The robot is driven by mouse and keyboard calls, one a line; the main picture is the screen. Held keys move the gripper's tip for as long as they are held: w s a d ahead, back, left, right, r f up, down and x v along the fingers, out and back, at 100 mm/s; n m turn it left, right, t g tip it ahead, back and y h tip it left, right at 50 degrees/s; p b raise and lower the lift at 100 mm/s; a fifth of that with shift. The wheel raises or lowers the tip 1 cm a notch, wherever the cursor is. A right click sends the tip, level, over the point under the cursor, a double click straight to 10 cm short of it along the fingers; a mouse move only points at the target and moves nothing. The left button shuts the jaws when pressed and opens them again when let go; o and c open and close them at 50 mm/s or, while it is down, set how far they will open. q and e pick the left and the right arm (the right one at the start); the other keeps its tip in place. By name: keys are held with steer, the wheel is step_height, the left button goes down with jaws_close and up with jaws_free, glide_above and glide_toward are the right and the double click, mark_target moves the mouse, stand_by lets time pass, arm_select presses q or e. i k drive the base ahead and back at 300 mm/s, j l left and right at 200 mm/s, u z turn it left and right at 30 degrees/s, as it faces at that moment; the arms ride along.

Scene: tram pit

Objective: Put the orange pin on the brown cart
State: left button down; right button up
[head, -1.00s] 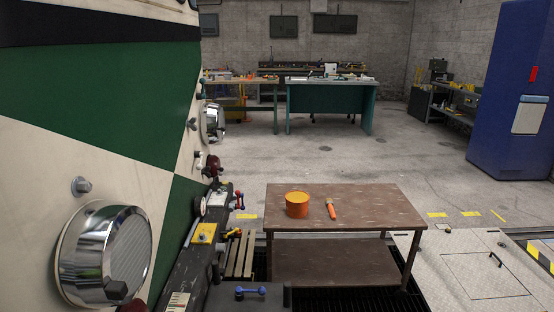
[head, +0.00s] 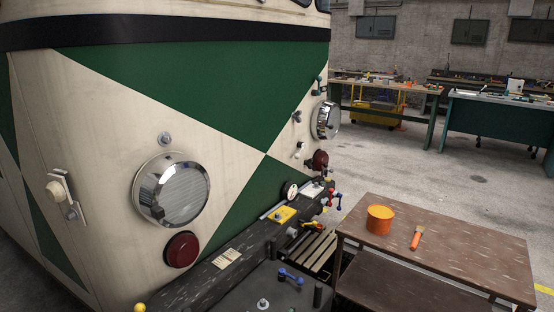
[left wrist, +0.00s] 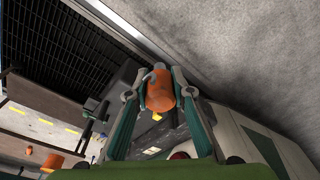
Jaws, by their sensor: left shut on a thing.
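The orange pin (left wrist: 160,94), a rounded orange body with a grey stem at its upper end, is between the fingers of my left gripper (left wrist: 156,86) in the left wrist view. The gripper is shut on it, and the fingers cover its sides. The brown cart (head: 455,248) stands at the right in the head view, with a flat top and a lower shelf. The held pin is apart from the cart in the left wrist view. Neither gripper shows in the head view, and my right gripper is in no view.
An orange bucket (head: 380,219) and an orange-handled tool (head: 416,238) are on the cart top, with bare room around them. A green and cream tram (head: 240,100) fills the left, with its dark coupler area (head: 290,272) beside the cart. Workbenches (head: 500,118) stand behind.

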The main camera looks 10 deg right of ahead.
mark_target(431, 241)
steer(key=i+l+u, duration=0.2)
steer(key=l+u, duration=0.25)
steer(key=l, duration=0.2)
steer(key=i+l+u, duration=0.1)
steer(key=l+u, duration=0.35)
steer(key=l, duration=0.25)
steer(key=l+u, duration=0.45)
steer(key=l, duration=0.3)
steer(key=i+l+z, duration=0.1)
steer(key=l+z, duration=0.15)
steer(key=l, duration=1.1)
steer(key=l+z, duration=0.1)
steer(key=z, duration=0.3)
steer(key=l+z, duration=0.1)
steer(key=z, duration=0.35)
steer(key=i+l+z, duration=0.1)
steer(key=z, duration=0.3)
steer(key=l+z, duration=0.1)
steer(key=z, duration=0.35)
steer(key=i+z, duration=0.1)
steer(key=z, duration=0.3)
steer(key=i+z, duration=0.1)
steer(key=z, duration=0.3)
